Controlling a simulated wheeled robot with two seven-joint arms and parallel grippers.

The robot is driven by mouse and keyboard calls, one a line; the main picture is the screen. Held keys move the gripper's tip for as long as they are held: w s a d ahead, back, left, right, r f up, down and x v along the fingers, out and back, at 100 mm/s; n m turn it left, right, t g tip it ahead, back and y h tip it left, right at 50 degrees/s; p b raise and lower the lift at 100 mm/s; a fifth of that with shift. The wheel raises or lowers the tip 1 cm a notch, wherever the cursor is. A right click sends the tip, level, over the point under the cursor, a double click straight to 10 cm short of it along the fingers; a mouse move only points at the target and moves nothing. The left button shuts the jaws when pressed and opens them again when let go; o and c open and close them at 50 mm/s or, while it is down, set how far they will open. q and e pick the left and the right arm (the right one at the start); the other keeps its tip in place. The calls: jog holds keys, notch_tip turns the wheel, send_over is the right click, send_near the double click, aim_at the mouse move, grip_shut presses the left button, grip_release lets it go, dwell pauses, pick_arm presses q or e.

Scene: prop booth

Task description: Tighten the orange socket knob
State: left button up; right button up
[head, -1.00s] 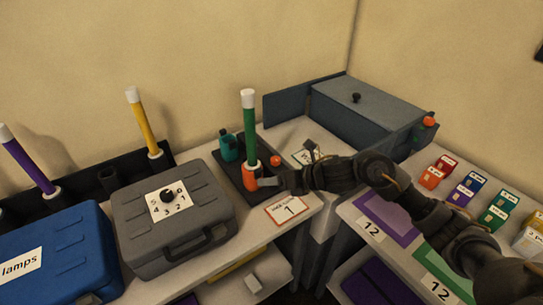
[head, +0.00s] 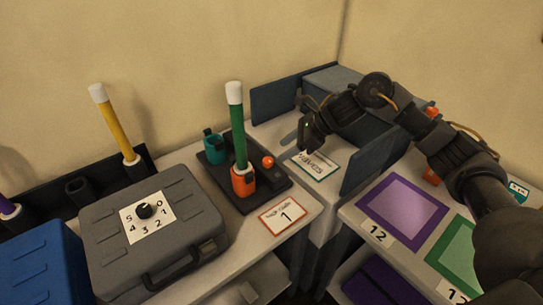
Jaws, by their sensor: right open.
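The orange socket (head: 243,181) stands on a dark tray (head: 247,203) and holds an upright green tube (head: 237,130) with a white top. A small round orange knob (head: 267,162) sits just right of the socket; whether it is joined to the socket is hard to tell. My right gripper (head: 306,146) is open and empty, up and to the right of the socket, apart from it, over the table by a white label card (head: 315,164). My left gripper is out of view.
A teal socket (head: 213,146) stands at the tray's back left. A grey case with a dial (head: 150,240) is left of the tray. A card marked 1 (head: 285,215) lies in front. A grey box (head: 335,78) is partly behind my right arm. A yellow tube (head: 115,120) stands at left.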

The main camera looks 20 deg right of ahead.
aim_at(268, 160)
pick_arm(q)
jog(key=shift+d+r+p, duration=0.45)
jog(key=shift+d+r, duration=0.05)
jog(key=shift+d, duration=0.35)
pick_arm(e)
jog(key=x, duration=0.6)
jog(key=shift+a+f, duration=0.15)
jog(key=shift+f, duration=0.05)
jog(key=c, duration=1)
jog(key=shift+o, duration=0.2)
